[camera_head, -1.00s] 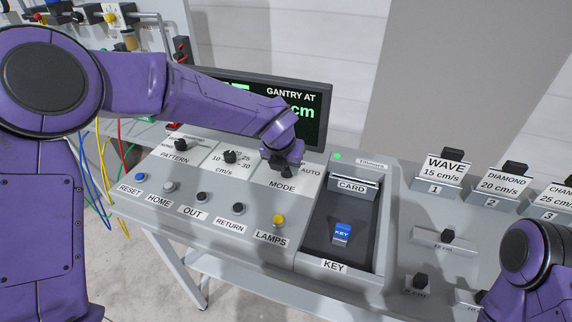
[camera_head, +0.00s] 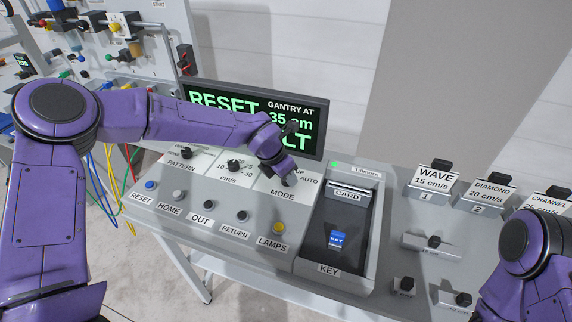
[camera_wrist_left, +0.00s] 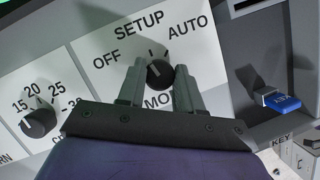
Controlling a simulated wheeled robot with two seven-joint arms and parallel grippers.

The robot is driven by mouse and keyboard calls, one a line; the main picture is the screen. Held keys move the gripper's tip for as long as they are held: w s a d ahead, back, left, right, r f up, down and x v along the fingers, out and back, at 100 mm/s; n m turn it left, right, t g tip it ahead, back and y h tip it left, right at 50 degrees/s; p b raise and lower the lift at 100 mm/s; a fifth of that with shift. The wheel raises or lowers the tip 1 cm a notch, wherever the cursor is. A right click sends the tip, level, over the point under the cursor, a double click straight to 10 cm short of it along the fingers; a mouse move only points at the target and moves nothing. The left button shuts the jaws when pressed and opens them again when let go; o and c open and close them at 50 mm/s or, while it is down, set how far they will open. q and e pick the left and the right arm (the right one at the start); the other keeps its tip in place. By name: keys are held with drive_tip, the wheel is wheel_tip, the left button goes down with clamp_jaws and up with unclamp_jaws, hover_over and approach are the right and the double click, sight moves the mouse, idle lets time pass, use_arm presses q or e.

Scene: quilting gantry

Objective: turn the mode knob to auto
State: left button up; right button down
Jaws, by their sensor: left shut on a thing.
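The dark mode knob (camera_wrist_left: 159,72) sits on a white plate marked OFF, SETUP and AUTO in the left wrist view. My left gripper (camera_wrist_left: 160,82) is shut on it, one finger on each side. SETUP is above the knob, OFF to the upper left, AUTO to the upper right. A small pale mark shows on the knob, but I cannot tell surely which label it points at. In the head view my left gripper (camera_head: 287,178) is at the MODE plate (camera_head: 270,188) and mostly hides the knob. My right gripper is out of view.
A display (camera_head: 312,118) behind the panel shows green text, partly covered by my left arm. The speed knob (camera_head: 233,166) is left of the mode knob. A key tray (camera_head: 304,250) with a blue key (camera_head: 337,239) is to the right. Several buttons line the front.

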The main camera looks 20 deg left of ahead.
use_arm(q)
drive_tip(key=m+p, duration=0.2)
drive_tip(key=shift+a+r+m+g+h+p, duration=0.1)
drive_tip(key=shift+r+m+g+h+p, duration=0.1)
drive_tip(key=shift+m+g+h+p, duration=0.15)
drive_tip(key=shift+w+f+m+g+h, duration=0.1)
drive_tip(key=shift+m+g+h, duration=0.15)
drive_tip(key=shift+m, duration=0.7)
drive_tip(key=shift+f+m, duration=0.1)
drive_tip(key=shift+m, duration=0.3)
drive_tip(key=m+g, duration=0.1)
drive_tip(key=m, duration=0.1)
drive_tip(key=shift+w+f+m+h, duration=0.1)
drive_tip(key=shift+m+h, duration=0.2)
drive_tip(key=shift+h, duration=0.1)
drive_tip(key=shift+m+g+b, duration=0.7)
drive_tip(key=shift+m+b, duration=0.1)
drive_tip(key=shift+m, duration=1)
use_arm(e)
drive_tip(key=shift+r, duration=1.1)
use_arm(q)
drive_tip(key=o, duration=1)
drive_tip(key=shift+o, duration=0.2)
